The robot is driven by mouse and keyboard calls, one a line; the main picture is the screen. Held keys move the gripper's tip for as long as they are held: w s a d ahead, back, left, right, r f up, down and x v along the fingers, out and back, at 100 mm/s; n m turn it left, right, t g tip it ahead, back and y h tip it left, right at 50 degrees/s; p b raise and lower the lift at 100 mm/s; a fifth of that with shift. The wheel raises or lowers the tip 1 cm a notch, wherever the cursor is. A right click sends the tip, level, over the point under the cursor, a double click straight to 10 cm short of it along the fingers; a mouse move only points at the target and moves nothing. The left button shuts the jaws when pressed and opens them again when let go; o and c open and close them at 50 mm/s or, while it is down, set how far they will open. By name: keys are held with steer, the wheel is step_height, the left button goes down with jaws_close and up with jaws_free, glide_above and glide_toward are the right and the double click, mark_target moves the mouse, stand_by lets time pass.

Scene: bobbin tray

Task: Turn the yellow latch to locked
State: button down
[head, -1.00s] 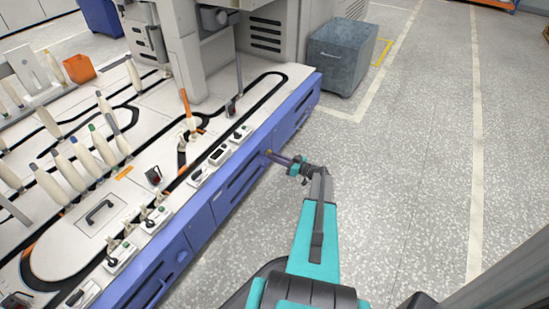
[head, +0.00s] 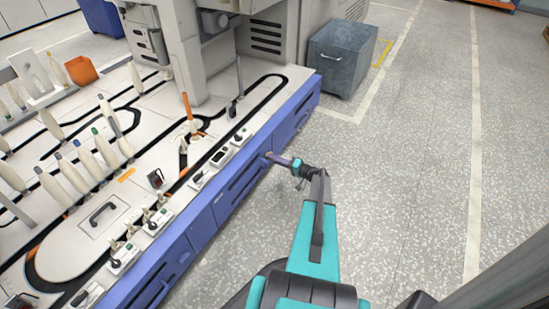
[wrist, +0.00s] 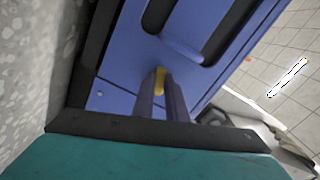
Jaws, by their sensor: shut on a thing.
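The yellow latch (wrist: 160,76) is on the blue side panel (wrist: 125,62) of the machine. In the wrist view only its yellow end shows, between and just beyond the fingers. My gripper (wrist: 161,80) is shut on the latch, and the fingers hide most of it. In the head view my gripper (head: 268,156) reaches the blue side of the bench from the right. There the latch is too small and covered to make out. I cannot tell which way the latch is turned.
A white bench top (head: 215,185) with bobbins, black tracks and small switch boxes lies left of my gripper. A grey bin (head: 343,58) stands at the back. The speckled floor (head: 420,170) to the right is clear.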

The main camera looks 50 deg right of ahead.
steer(key=m+p, duration=0.1)
steer(key=m, duration=0.3)
steer(key=shift+r+p, duration=0.1)
steer(key=shift+p, duration=0.3)
steer(key=c, duration=1.8)
jaws_free()
steer(key=shift+o, duration=0.2)
steer(key=shift+s, duration=0.1)
steer(key=p+v, duration=0.3)
steer(key=v, duration=1)
steer(key=shift+s, duration=0.3)
